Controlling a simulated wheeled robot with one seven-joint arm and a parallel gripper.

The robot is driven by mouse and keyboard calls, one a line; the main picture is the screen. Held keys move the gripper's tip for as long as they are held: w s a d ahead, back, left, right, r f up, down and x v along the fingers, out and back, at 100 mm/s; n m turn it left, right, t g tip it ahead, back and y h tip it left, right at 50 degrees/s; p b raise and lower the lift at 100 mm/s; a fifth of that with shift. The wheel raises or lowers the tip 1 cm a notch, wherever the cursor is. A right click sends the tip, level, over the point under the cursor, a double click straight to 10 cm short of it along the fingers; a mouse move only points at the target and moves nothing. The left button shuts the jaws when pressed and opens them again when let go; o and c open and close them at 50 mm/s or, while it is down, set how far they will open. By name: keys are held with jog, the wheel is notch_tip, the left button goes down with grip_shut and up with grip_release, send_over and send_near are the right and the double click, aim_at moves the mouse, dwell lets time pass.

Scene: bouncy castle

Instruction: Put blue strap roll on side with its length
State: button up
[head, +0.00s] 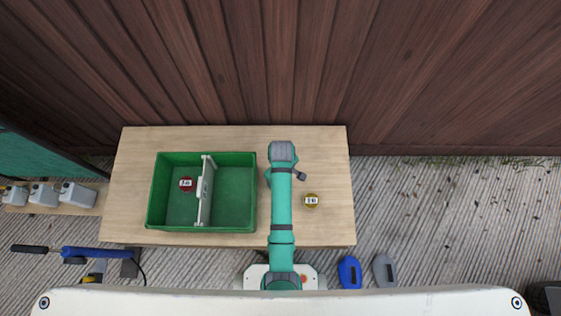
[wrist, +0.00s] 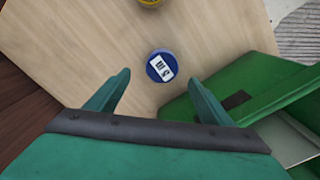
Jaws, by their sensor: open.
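The blue strap roll (wrist: 161,66) lies flat on the wooden table with its white label up. The label seems to read 5 m, but it is small and turned. In the head view my arm hides this roll. My gripper (wrist: 159,78) is open and empty; its fingertips lie either side of the blue roll in the picture, apart from it. A red roll (head: 186,184) lies in the left compartment of the green crate (head: 253,156). A yellow roll (head: 311,200) lies on the table right of my arm. The crate's right compartment looks empty.
A pale divider (head: 205,205) with a small plate splits the crate. The wooden table (head: 135,160) is otherwise clear, with free room at its right end. A plank wall (head: 420,70) stands close behind the table.

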notch_tip(320, 180, down, 4)
jog(key=shift+r, duration=0.1)
jog(key=shift+s+a+f, duration=0.1)
jog(key=shift+s+f, duration=0.05)
jog(key=shift+f, duration=1.4)
jog(key=shift+s+a+f, duration=0.1)
jog(key=shift+f, duration=1.4)
jog(key=c, duration=1.2)
jog(key=shift+c, duration=0.8)
jog(key=shift+w+r, duration=0.1)
